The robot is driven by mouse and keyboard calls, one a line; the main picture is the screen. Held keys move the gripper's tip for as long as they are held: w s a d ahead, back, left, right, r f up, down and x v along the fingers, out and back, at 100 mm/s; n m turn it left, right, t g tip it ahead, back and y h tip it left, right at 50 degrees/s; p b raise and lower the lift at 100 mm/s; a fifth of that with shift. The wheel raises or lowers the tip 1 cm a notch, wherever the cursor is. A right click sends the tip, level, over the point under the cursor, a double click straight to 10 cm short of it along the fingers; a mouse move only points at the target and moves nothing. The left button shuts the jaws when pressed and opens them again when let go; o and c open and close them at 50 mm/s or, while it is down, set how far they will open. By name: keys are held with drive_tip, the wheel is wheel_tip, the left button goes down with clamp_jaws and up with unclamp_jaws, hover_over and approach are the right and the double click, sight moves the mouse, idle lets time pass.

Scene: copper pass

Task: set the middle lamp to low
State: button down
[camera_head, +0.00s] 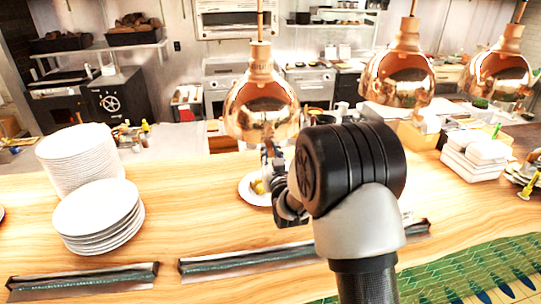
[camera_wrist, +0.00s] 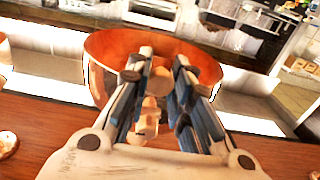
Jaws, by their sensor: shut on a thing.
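Three copper pendant lamps show in the head view: a left one (camera_head: 262,103), one right of it (camera_head: 398,78) and one at far right (camera_head: 500,75). My gripper (camera_head: 272,152) is just below the left lamp's mouth. In the wrist view, the fingers of my gripper (camera_wrist: 160,66) reach into the open copper shade (camera_wrist: 101,52). They are shut on a small pale part (camera_wrist: 148,122) hanging below the lamp, partly hidden between the fingers. A rounded pale bulb (camera_wrist: 160,82) shows behind it. No marking of the lamp's setting is readable.
Below is a wooden counter (camera_head: 185,205) with plate stacks (camera_head: 98,212) at left and a plate of food (camera_head: 250,188) behind my arm. Dark-edged metal strips (camera_head: 85,282) lie along the front. White dishes (camera_head: 475,155) stand at right.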

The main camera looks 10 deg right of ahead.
drive_tip(key=c, duration=1.8)
unclamp_jaws()
drive_tip(key=shift+f, duration=0.3)
drive_tip(key=o, duration=0.4)
drive_tip(key=shift+r, duration=0.15)
drive_tip(key=s, duration=1.2)
drive_tip(key=s+f+g+b, duration=0.1)
drive_tip(key=s+g, duration=0.3)
drive_tip(key=s, duration=0.8)
drive_tip(key=s+f+g+b, duration=0.1)
drive_tip(key=s+g+b, duration=0.2)
drive_tip(key=s, duration=0.9)
drive_tip(key=s+f+g+b, duration=0.1)
drive_tip(key=s+g, duration=0.5)
drive_tip(key=s, duration=0.6)
drive_tip(key=shift+f+b, duration=0.25)
drive_tip(key=shift+b, duration=0.45)
